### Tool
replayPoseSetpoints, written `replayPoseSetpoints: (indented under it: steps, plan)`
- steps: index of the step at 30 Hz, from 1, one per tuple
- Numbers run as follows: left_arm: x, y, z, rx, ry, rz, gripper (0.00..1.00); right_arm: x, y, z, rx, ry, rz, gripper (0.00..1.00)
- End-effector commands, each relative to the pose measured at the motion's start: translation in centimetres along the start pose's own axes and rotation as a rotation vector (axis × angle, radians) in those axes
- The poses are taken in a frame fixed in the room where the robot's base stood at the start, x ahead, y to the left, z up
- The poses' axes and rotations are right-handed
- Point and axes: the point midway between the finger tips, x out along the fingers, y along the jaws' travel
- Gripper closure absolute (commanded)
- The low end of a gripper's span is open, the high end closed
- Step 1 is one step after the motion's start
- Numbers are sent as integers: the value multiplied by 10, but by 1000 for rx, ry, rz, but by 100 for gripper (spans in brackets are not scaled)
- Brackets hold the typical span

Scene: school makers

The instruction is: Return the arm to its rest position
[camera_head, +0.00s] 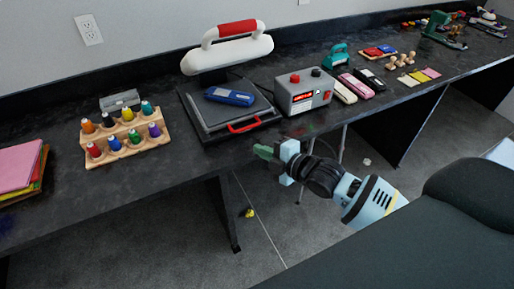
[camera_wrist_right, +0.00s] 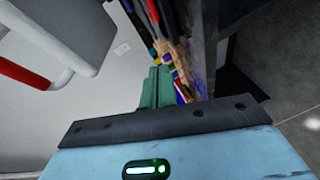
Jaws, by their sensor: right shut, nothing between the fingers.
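My right gripper (camera_head: 262,152) is in front of the dark workbench's front edge, below the control box and to the right of the heat press. Its green fingers are together and hold nothing. In the wrist view the green fingers (camera_wrist_right: 157,88) stand side by side, closed. The light blue wrist and dark joint of my right arm reach in from the lower right. My left gripper does not show in either view.
The heat press (camera_head: 215,132) with a blue device (camera_head: 230,96) on it and the control box (camera_head: 303,92) stand on the dark workbench (camera_head: 150,185). A spool rack (camera_head: 127,147) is at left. Table legs stand below. The floor (camera_head: 190,255) in front is mostly clear.

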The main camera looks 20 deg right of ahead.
Motion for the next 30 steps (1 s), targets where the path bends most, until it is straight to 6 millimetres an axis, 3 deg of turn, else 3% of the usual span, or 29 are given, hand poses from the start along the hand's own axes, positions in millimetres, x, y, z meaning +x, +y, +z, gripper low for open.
replayPoseSetpoints:
  steps: [9, 13, 20, 24, 30]
  plan:
    - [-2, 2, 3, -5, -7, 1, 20, -1, -2, -1, 6, 0, -2, 100]
    - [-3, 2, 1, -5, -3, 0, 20, -8, -23, -7, 89, -9, -25, 100]
    - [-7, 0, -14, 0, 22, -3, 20, -55, -111, -33, 481, -91, -113, 100]
    - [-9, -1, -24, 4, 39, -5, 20, -96, -165, -50, 743, -183, -160, 100]
    - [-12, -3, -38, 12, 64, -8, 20, -167, -231, -75, 1096, -359, -200, 100]
